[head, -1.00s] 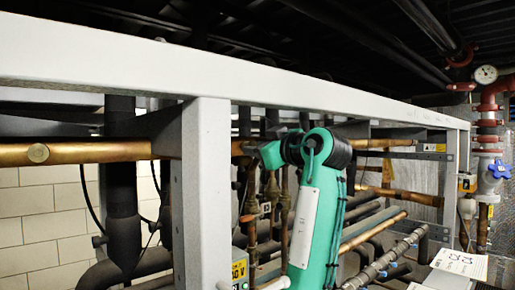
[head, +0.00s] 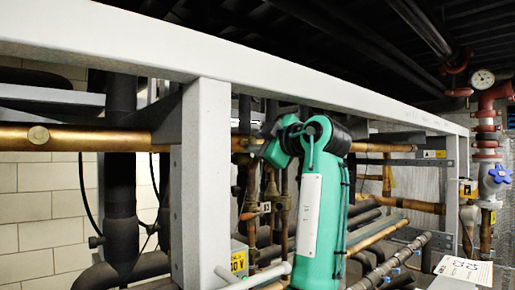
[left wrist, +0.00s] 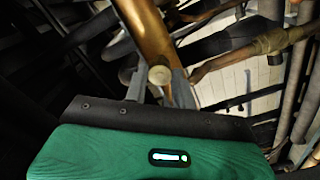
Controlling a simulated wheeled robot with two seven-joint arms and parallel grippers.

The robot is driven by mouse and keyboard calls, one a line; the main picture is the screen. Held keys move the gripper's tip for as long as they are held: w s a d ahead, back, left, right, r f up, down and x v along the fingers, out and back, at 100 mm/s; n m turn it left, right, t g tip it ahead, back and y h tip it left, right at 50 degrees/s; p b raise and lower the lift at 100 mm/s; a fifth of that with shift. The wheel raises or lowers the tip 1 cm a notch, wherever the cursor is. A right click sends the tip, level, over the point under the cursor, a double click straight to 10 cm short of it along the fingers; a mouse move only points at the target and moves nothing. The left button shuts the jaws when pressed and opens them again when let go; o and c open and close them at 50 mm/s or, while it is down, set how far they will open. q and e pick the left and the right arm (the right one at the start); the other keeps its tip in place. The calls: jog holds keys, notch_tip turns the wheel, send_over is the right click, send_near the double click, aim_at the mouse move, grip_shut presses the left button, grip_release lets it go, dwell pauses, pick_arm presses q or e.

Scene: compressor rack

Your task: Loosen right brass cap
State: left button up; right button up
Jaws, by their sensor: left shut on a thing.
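My left gripper (left wrist: 157,88) is shut on a round brass cap (left wrist: 160,75), with its two grey fingers on either side of it. The cap sits on a copper pipe (left wrist: 145,30) that runs up the left wrist view. In the head view my left gripper (head: 257,143) is by the pipework just right of the grey upright post; its fingertips are small and the cap there is hidden. Another brass cap (head: 38,134) shows on the copper pipe (head: 75,138) at the left, apart from the gripper. My right gripper is not in view.
A grey beam (head: 300,85) crosses above, and a grey post (head: 203,180) stands close left of my arm. Dark insulated pipes (head: 121,170) and valves crowd behind. A red pipe with a gauge (head: 482,78) and blue handwheel (head: 500,174) stands at right.

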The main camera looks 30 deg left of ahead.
pick_arm(q)
jog(key=shift+n, duration=0.4)
jog(key=o, duration=1)
jog(key=shift+d, duration=0.1)
jog(key=shift+s+d+f+b, duration=0.1)
jog(key=shift+d+b, duration=0.2)
jog(key=shift+b, duration=0.15)
jog(key=b+v, duration=0.5)
jog(key=v, duration=0.8)
